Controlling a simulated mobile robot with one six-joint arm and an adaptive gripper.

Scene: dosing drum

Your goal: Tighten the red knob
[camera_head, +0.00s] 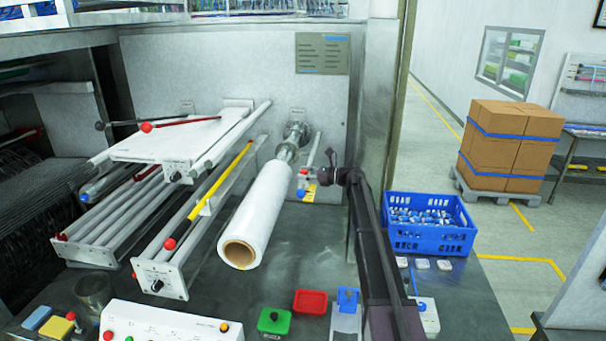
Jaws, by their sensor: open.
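Several red ball-shaped knobs are in view, and I cannot tell which one the task means. One red knob (146,127) ends a red rod over the white plate. Another red knob (170,243) ends a yellow rod at the lower bracket. A small red part (303,171) shows at the machine wall, right of the white roll, with a blue ball (299,193) below it. My gripper (323,176) is open beside these small parts. Its fingers are small and partly blurred in view; contact cannot be told.
A white film roll (252,215) sticks out left of my gripper. A control panel (165,325), green box (274,320) and red tray (310,302) stand at the front. A blue crate (430,236) with small items is at right. Cartons (508,145) stand on a pallet behind.

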